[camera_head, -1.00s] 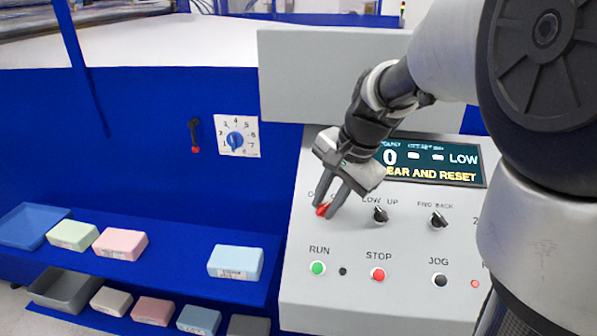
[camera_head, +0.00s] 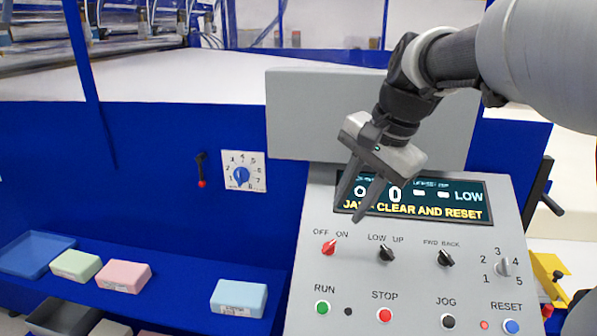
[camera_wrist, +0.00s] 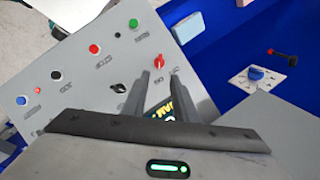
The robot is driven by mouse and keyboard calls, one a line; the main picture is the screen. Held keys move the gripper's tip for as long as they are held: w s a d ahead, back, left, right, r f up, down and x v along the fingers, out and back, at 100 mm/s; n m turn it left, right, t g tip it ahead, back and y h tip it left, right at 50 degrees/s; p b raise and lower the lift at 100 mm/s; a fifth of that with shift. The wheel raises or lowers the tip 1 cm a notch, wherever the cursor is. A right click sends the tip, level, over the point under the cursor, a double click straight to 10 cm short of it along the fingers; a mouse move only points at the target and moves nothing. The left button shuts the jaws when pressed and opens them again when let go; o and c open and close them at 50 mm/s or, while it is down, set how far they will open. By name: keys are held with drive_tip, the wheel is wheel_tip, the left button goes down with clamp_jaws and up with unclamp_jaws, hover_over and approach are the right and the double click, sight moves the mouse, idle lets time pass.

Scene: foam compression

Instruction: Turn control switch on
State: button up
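The control switch is a red knob (camera_head: 329,247) under the OFF and ON labels at the upper left of the grey control panel (camera_head: 400,285). It appears slanted towards the upper right, on the ON side, but it is small. It also shows in the wrist view (camera_wrist: 159,60), just beyond the fingertips. My gripper (camera_head: 348,210) is open and empty. Its two fingers are parallel with a gap between them, above the knob and apart from it, in front of the dark display (camera_head: 440,198).
Black LOW/UP (camera_head: 386,253) and FWD/BACK (camera_head: 446,258) knobs sit right of the switch. Green RUN (camera_head: 322,307) and red STOP (camera_head: 384,315) buttons lie below. Foam blocks (camera_head: 238,298) rest on the blue shelf at left.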

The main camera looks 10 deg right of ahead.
drive_tip(key=v, duration=0.6)
drive_tip(key=s+a+f+n+t+h+p, duration=0.1)
drive_tip(key=s+a+f+n, duration=0.1)
drive_tip(key=s+f+n, duration=0.2)
drive_tip(key=s+a+f+n+t+h, duration=0.1)
drive_tip(key=s+a+f+n, duration=0.1)
drive_tip(key=s+f+n, duration=0.3)
drive_tip(key=s+n, duration=0.1)
drive_tip(key=s, duration=0.3)
drive_tip(key=shift+s+f+n+p, duration=0.2)
drive_tip(key=shift+s+n+p, duration=0.2)
